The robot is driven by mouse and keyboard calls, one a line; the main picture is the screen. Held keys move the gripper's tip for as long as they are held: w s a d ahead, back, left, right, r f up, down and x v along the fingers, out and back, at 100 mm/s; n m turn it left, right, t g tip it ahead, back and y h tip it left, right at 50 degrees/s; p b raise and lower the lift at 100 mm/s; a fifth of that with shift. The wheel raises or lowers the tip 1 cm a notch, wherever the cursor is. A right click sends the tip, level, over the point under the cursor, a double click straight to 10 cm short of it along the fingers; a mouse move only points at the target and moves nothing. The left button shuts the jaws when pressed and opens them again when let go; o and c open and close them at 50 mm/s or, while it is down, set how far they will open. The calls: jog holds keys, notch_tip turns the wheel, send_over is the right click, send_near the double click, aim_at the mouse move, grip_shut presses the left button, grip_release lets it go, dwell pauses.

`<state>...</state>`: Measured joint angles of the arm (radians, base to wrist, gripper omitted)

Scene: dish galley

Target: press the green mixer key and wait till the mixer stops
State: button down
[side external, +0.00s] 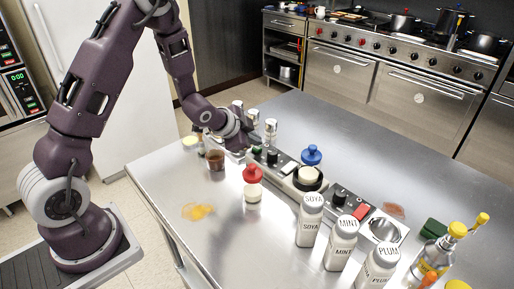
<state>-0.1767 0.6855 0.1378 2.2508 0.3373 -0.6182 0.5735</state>
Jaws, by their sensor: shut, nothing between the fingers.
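A long grey console (284,166) lies across the steel table. A small dark green part (257,149), possibly the green mixer key, shows at its far left end, partly hidden by my gripper. A black knob (272,157) is beside it. A round black holder with a cream-coloured cup (308,174) sits mid-console, perhaps the mixer; whether it turns cannot be told. A red key (361,212) and another black knob (339,195) are farther right. My gripper (243,151) is shut and empty, low at the console's left end; whether it touches a key is unclear.
A blue knob-topped lid (311,155) stands behind the console. A red-topped jar (252,184), a brown glass (215,159) and a yellow spill (198,211) lie in front. Soya (309,220), mint (341,243) and plum (377,266) bottles stand at front right. Steel shakers (270,130) stand behind my gripper.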

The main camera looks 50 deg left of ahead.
aim_at(255, 149)
jog(key=shift+f, duration=0.5)
dwell(0.6)
dwell(0.3)
jog(key=shift+r, duration=0.85)
jog(key=shift+r, duration=2.55)
